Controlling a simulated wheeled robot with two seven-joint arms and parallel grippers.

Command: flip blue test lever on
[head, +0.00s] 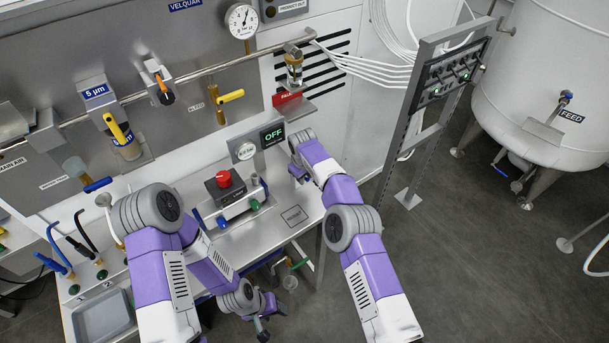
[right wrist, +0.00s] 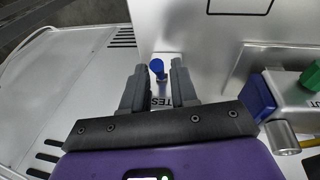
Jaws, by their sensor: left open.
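The blue test lever (right wrist: 157,67) is a small blue knob by a partly covered "TEST" label (right wrist: 162,103) in the right wrist view. My right gripper (right wrist: 159,79) is open there, one finger on each side of the knob, with visible gaps. I cannot tell how deep the knob sits between the fingers. In the head view the right gripper (head: 297,172) is at the right end of the steel bench, below the "OFF" display (head: 272,135), and I cannot make out the test lever. My left gripper (head: 262,325) is open and low in front of the bench.
A box with a red button (head: 223,180) stands on the bench (head: 260,235), left of the right gripper. A blue handle (right wrist: 258,96) and a green knob (right wrist: 311,75) are to the right in the wrist view. A grey post frame (head: 410,120) stands farther right.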

